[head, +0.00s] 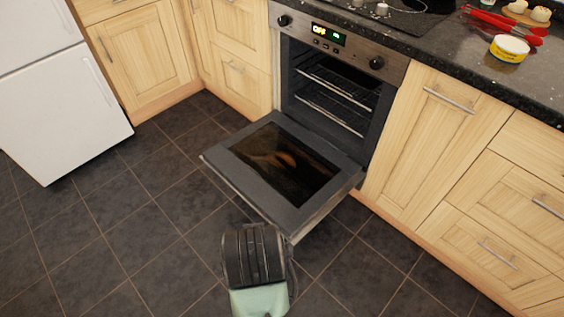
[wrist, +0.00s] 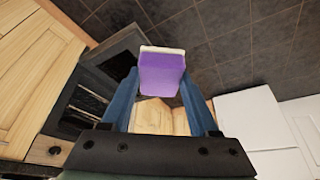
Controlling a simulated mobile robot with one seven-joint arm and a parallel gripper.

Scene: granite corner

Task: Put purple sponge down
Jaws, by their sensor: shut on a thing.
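The purple sponge (wrist: 162,75) shows in the wrist view, with a pale layer along its top edge. My gripper (wrist: 160,88) is shut on it, one blue finger at each side. In the head view, my arm's end (head: 256,262) is at the bottom centre, in front of the open oven door. The sponge and the fingertips are hidden there.
The oven door (head: 215,155) is folded down, and racks (head: 335,100) show inside the oven. The granite counter (head: 460,60) holds a yellow tub (head: 509,48) and red utensils (head: 490,18) at the right. A white fridge (head: 60,110) stands at the left. The tiled floor (head: 120,230) is clear.

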